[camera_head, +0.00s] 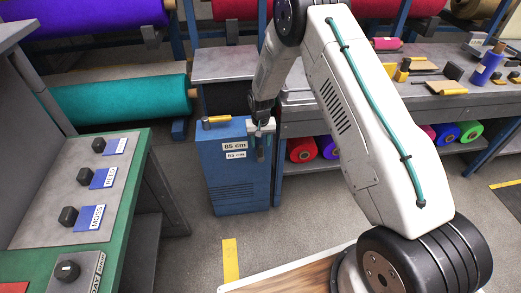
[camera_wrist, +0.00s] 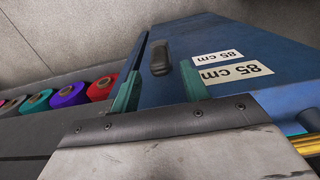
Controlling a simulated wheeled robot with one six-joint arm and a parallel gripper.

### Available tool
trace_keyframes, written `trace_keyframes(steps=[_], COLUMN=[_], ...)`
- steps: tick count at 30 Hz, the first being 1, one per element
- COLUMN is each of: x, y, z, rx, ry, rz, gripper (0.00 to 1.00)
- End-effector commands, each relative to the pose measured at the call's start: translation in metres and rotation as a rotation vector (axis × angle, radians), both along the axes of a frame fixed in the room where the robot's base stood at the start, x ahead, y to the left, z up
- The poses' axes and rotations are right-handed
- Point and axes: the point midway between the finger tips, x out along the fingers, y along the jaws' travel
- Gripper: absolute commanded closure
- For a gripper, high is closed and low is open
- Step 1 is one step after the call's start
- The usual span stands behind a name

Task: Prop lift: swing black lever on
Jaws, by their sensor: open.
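The blue cabinet (camera_head: 231,178) stands on the floor, with two "85 cm" labels (camera_head: 235,146) on its front. In the wrist view a short black lever (camera_wrist: 160,58) sits on the cabinet's blue face (camera_wrist: 215,32), left of the labels. My gripper (camera_head: 262,145) is at the cabinet's upper right front in the head view, covering that part, so the lever cannot be made out there. In the wrist view my gripper (camera_wrist: 160,76) is open, its green fingertips on either side of the lever's lower end. I cannot tell whether they touch it.
A yellow-handled object (camera_head: 216,120) lies on the cabinet top. A control panel (camera_head: 98,160) with black knobs and blue tags stands at left. A workbench (camera_head: 425,105) with tools and coloured rolls below is at right. Bare floor (camera_head: 200,240) lies in front of the cabinet.

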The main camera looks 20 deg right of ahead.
Motion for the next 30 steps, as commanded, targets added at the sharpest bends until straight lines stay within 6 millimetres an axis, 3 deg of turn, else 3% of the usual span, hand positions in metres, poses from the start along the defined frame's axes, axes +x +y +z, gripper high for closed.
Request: trace_keyframes(steps=[3,9,19,20,24,25,30], x=[-0.001,-0.001,-0.001,-0.001,-0.001,-0.001,-0.001], y=[0.0,0.0,0.0,0.0,0.0,0.0,0.003], z=[-0.022,-0.044,-0.049,-0.049,-0.048,-0.048,-0.049], rx=[0.0,0.0,0.0,0.0,0.0,0.0,0.007], ry=[0.003,0.003,0.001,0.001,0.001,0.001,0.002], rz=[0.0,0.001,0.0,0.0,0.0,0.0,0.003], gripper=[0.55,0.55,0.55,0.57,0.96,1.0,1.0])
